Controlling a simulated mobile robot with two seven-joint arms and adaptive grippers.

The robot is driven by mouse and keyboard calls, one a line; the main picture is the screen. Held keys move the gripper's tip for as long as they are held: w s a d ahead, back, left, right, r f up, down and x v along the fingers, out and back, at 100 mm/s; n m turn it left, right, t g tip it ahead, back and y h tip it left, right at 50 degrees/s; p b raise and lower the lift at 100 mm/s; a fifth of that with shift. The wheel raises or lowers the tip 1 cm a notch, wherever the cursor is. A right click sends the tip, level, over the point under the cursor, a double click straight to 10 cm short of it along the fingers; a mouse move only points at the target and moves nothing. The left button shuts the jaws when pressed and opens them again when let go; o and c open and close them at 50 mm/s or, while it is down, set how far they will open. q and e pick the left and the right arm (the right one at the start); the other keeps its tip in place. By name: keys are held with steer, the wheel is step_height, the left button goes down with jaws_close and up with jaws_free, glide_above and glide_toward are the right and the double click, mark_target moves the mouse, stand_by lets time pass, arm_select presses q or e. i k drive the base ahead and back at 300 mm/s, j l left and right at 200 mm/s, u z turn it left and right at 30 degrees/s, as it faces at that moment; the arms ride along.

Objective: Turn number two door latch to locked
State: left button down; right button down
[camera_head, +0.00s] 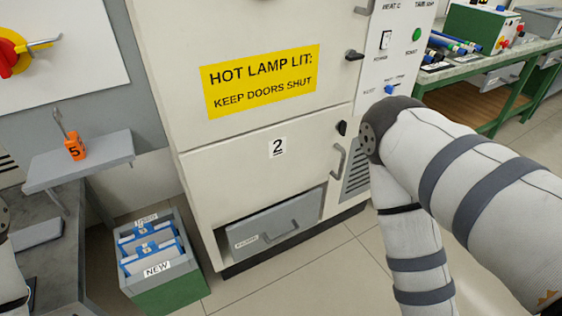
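The number two door (235,165) is the lower cream cabinet door, marked with a "2" label, and it looks shut. Its small black latch (342,128) sits near the door's upper right corner and appears roughly upright. A grey pull handle (339,160) is just below it. The upper door's black latch (354,55) lies roughly level. My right arm comes in from the right and bends down in front of the cabinet's right side; its gripper is out of frame. Only bits of my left arm show at the left edge, without its gripper.
A yellow "HOT LAMP LIT: KEEP DOORS SHUT" sign (262,80) is on the upper door. A grey drawer (275,228) is below door two. A green bin (165,285) stands at the cabinet's left. A green bench (490,65) is at right. Floor is clear in front.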

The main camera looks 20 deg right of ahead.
mark_target(342, 125)
steer(key=z, duration=1)
